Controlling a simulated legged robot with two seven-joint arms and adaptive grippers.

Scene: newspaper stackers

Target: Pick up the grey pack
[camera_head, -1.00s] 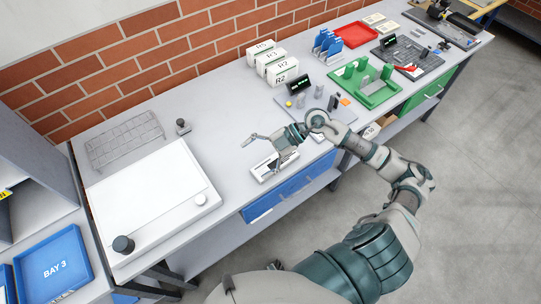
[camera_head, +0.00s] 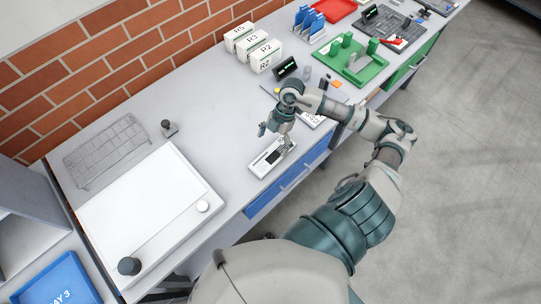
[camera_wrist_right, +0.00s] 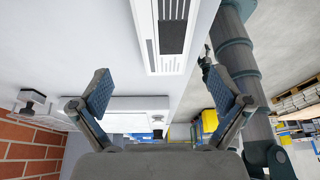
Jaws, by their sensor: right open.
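My right gripper (camera_head: 274,142) is open and empty, fingers pointing down, above the worktable's front edge. In the wrist view the two blue-padded fingers of my right gripper (camera_wrist_right: 158,90) stand wide apart with nothing between them. A flat pale grey-white unit (camera_head: 269,160) with a dark panel lies on the table just below and in front of the gripper; it also shows in the wrist view (camera_wrist_right: 150,45), beyond the fingertips. I cannot tell for sure whether this unit is the grey pack. My left gripper is not in view.
A white board (camera_head: 150,215) with a dark knob lies to the left, near a wire rack (camera_head: 105,150). White labelled boxes (camera_head: 252,46) stand at the back. A green tray (camera_head: 352,62) and a red tray (camera_head: 334,10) lie farther right.

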